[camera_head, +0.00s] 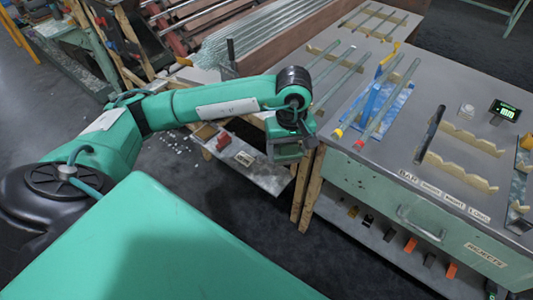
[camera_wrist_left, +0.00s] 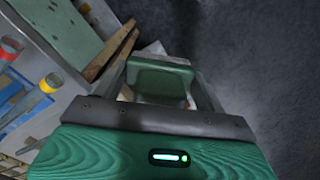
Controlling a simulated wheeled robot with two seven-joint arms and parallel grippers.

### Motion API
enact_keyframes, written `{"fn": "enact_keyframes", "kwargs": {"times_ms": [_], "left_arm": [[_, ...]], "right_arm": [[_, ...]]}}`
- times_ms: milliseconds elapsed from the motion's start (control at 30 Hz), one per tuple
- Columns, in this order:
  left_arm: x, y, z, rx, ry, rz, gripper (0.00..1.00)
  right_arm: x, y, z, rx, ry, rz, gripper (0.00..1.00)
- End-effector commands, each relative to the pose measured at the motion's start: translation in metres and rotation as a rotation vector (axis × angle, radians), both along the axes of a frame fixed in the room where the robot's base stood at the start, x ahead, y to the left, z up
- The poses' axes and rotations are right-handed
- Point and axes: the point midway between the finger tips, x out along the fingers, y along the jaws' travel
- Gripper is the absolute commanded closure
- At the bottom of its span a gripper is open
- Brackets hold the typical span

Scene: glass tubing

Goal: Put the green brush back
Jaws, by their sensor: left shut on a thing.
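My left gripper (camera_head: 289,150) hangs in the air just off the left edge of the workbench, below my black wrist joint. In the left wrist view, its two grey fingers (camera_wrist_left: 162,85) reach away from the camera on either side of a green block (camera_wrist_left: 160,75). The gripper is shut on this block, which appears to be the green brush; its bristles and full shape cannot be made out. My right gripper is not in view.
The grey workbench (camera_head: 400,110) holds glass tubes, a blue strip (camera_head: 372,102), wavy tan racks (camera_head: 460,172) and a dark rod (camera_head: 430,133). A low shelf (camera_head: 262,178) with small red and white items lies below my gripper. A wooden leg (camera_head: 304,195) stands close by.

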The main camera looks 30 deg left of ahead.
Motion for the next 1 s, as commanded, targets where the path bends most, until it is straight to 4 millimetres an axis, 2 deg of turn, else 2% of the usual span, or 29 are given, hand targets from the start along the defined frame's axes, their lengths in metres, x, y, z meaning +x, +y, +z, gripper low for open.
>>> {"fn": "enact_keyframes", "kwargs": {"times_ms": [33, 200, 500, 1000], "left_arm": [[0.005, 0.003, -0.007, -0.002, 0.0, 0.104, 0.49], [0.02, 0.013, -0.015, -0.001, -0.001, 0.493, 0.49], [0.043, 0.035, -0.03, -0.002, -0.004, 1.18, 0.49], [0.074, 0.074, -0.058, -0.002, -0.006, 2.32, 0.49]], "right_arm": [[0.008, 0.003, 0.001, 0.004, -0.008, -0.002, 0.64], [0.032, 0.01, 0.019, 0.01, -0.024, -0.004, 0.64], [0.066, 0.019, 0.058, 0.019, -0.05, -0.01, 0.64], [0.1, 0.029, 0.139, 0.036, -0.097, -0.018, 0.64]]}}
